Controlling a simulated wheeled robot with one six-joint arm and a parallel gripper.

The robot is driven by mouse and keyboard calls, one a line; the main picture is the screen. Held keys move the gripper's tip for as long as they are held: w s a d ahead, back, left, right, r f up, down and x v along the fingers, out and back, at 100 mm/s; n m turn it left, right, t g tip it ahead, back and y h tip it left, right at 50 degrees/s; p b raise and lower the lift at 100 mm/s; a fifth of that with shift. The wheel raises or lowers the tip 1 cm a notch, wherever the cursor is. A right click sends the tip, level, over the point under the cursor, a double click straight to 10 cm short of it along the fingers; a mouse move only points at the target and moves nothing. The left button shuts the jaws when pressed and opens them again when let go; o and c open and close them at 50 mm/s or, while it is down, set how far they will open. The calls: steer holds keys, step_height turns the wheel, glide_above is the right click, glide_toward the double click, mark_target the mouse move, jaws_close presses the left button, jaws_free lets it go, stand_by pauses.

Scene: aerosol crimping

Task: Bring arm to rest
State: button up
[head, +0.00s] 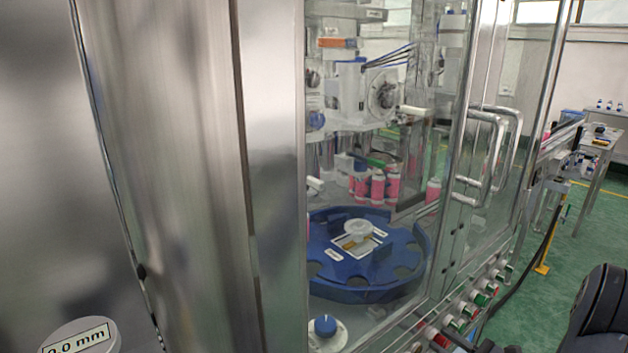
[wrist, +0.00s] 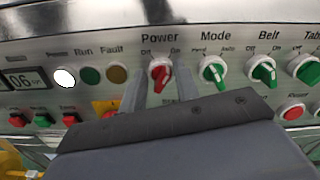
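My gripper (wrist: 160,84) shows in the wrist view, with its two grey fingers apart in front of the control panel (wrist: 110,50). The red Power knob (wrist: 160,74) appears between the fingertips, with a small gap on either side. I cannot tell how far the tips are from the panel. In the head view, a dark part of my arm (head: 602,312) shows at the lower right; the gripper is not clearly visible there.
Green Mode (wrist: 213,70) and Belt (wrist: 263,71) knobs sit right of the Power knob. The crimping machine's glass door handle (head: 490,155) sticks out above the panel. A blue turntable (head: 350,290) and pink cans (head: 377,186) are behind glass. Green floor (head: 585,240) is open at right.

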steer(key=n+b, duration=0.1)
steer(key=n, duration=0.1)
steer(key=shift+f+n, duration=0.15)
steer(key=shift+n, duration=0.25)
steer(key=shift+s+d, duration=0.15)
steer(key=shift+s, duration=0.15)
steer(key=b+v, duration=0.1)
steer(key=v, duration=0.6)
steer(key=shift+s, duration=0.2)
